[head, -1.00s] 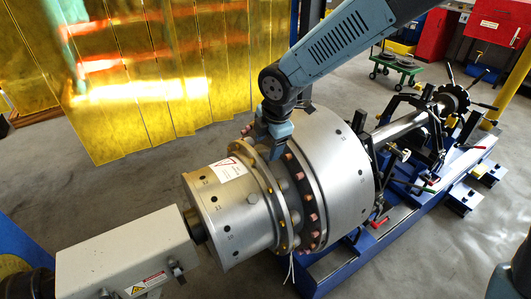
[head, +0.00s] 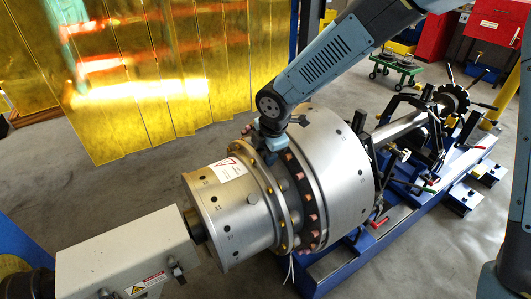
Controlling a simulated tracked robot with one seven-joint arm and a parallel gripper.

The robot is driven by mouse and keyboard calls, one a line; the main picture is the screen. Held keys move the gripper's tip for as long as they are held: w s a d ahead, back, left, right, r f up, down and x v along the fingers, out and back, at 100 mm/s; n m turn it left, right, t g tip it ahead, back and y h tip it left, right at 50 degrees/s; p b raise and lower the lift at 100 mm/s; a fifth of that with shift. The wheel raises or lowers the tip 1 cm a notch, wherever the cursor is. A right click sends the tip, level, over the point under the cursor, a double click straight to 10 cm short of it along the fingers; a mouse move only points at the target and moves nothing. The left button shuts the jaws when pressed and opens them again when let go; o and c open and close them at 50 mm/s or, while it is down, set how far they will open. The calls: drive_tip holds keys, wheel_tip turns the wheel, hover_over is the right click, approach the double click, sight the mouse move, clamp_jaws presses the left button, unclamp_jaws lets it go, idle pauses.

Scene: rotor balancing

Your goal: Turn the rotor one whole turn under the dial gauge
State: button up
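The rotor (head: 335,165) is a large silver drum with a narrower silver cylinder (head: 228,215) at its left end. A bolted flange ring (head: 290,185) with copper-coloured bolts lies between them. A white label with a red mark (head: 232,168) is on the narrower cylinder. My gripper (head: 275,150) points down at the upper edge of the flange ring, among the bolts. Its fingertips are too small and partly hidden, so I cannot tell whether it grips or touches a bolt. I cannot make out the dial gauge.
A white drive housing (head: 125,255) stands at the left end of the rotor. A shaft (head: 400,128) runs right from the drum over a blue stand (head: 440,183) with black clamps and red handles. Yellow curtains (head: 150,95) hang behind. A green cart (head: 397,70) stands farther back.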

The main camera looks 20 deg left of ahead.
clamp_jaws()
drive_tip(key=shift+s, duration=0.15)
